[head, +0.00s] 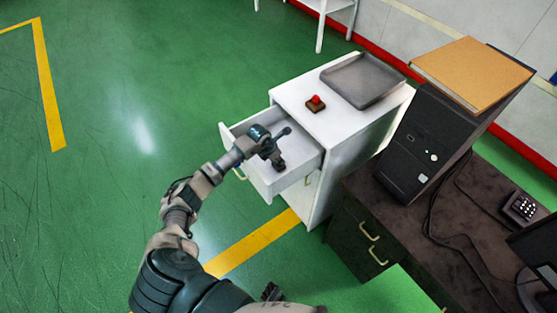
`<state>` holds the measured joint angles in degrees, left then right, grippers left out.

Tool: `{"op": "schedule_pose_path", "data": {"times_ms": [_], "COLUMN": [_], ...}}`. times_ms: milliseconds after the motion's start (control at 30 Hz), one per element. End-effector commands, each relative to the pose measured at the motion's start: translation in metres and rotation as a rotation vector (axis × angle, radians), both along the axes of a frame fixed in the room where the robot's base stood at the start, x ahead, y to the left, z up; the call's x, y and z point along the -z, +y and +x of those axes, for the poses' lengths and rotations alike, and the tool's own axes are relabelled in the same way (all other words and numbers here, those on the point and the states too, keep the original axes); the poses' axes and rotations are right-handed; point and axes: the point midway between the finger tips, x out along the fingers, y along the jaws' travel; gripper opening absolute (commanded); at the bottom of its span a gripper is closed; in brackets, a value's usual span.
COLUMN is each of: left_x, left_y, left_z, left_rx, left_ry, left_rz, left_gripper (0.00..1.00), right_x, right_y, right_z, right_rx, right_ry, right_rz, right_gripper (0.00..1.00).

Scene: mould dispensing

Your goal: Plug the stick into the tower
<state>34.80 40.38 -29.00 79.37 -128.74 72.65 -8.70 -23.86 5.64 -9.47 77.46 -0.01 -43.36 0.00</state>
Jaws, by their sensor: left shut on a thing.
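The tower (425,142) is a black computer case standing upright on the dark desk at the right, with lit dots and sockets on its front. My left gripper (279,165) is over the open white drawer (301,184), its fingers pointing down into it. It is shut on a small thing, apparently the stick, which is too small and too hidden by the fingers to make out. The gripper is well to the left of the tower and apart from it.
The white cabinet (335,122) has a red button (316,101) and a grey tray (362,79) on top. An orange folder (472,72) lies on the tower. Cables, a phone (522,207) and part of a monitor (537,262) are on the desk (455,235). Green floor at left is clear.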

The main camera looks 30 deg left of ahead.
Motion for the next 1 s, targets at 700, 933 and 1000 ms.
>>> {"op": "schedule_pose_path", "data": {"times_ms": [700,933,1000], "left_x": [-0.108,-0.121,-0.125], "left_y": [0.001,0.001,0.001], "left_z": [0.000,0.000,0.000], "left_rx": [0.000,0.000,0.000], "left_ry": [0.000,-0.001,-0.001], "left_rz": [0.002,0.002,0.002], "left_gripper": [0.09,0.09,0.09], "right_x": [0.000,-0.009,-0.012], "right_y": [0.003,0.002,0.002], "right_z": [-0.003,0.000,0.000], "right_rx": [-0.003,-0.003,-0.003], "right_ry": [-0.006,-0.011,-0.012], "right_rz": [0.005,0.004,0.004], "right_gripper": [0.40,0.40,0.40]}}
